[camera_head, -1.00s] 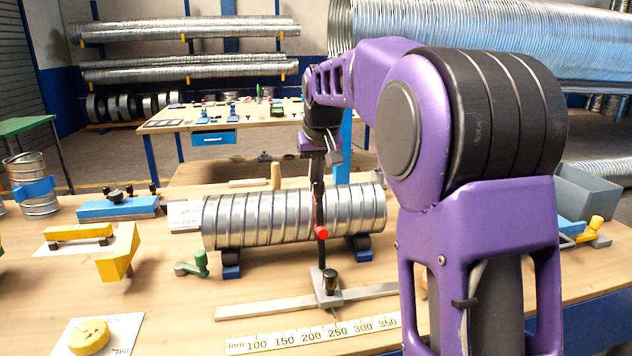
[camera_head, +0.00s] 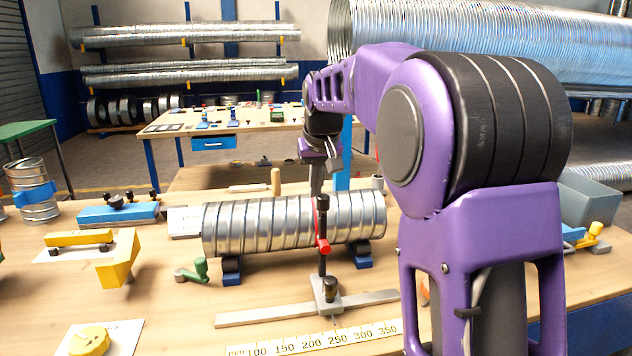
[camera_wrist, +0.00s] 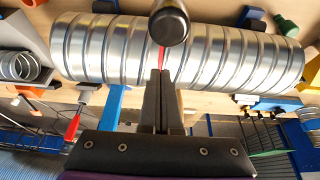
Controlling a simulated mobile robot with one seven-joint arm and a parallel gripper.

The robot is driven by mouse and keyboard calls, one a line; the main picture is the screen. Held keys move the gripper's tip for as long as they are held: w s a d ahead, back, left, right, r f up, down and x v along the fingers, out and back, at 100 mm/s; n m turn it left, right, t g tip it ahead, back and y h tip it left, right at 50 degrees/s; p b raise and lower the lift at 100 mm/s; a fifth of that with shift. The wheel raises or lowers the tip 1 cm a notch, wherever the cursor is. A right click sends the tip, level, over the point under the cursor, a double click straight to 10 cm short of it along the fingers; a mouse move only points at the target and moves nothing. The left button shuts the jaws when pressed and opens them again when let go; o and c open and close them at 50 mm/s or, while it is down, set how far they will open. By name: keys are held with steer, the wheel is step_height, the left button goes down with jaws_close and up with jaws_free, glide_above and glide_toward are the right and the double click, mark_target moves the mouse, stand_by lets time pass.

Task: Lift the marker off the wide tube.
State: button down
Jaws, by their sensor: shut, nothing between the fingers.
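The wide tube (camera_head: 270,222), a ribbed silver duct, lies across blue supports on the bench; it also spans the wrist view (camera_wrist: 215,55). A red part (camera_head: 323,246), apparently the marker, crosses the tube's front at a dark post. Its thin red strip shows against the tube in the wrist view (camera_wrist: 162,57), partly hidden by a black knob (camera_wrist: 170,22) and my fingers; I cannot tell whether it touches the tube. My gripper (camera_wrist: 158,73) is shut and empty, close to the strip. In the head view it (camera_head: 316,190) points down at the tube's top edge.
The post stands on a grey sliding bar (camera_head: 300,308) behind a millimetre scale (camera_head: 320,337). A green crank (camera_head: 195,269) stands front left of the tube. A yellow gauge (camera_head: 115,262) and a blue block (camera_head: 118,213) lie further left. Bare bench separates them.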

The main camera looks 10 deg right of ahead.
steer(key=shift+w, duration=0.2)
step_height(320, 180, up, 9)
steer(key=p, duration=0.8)
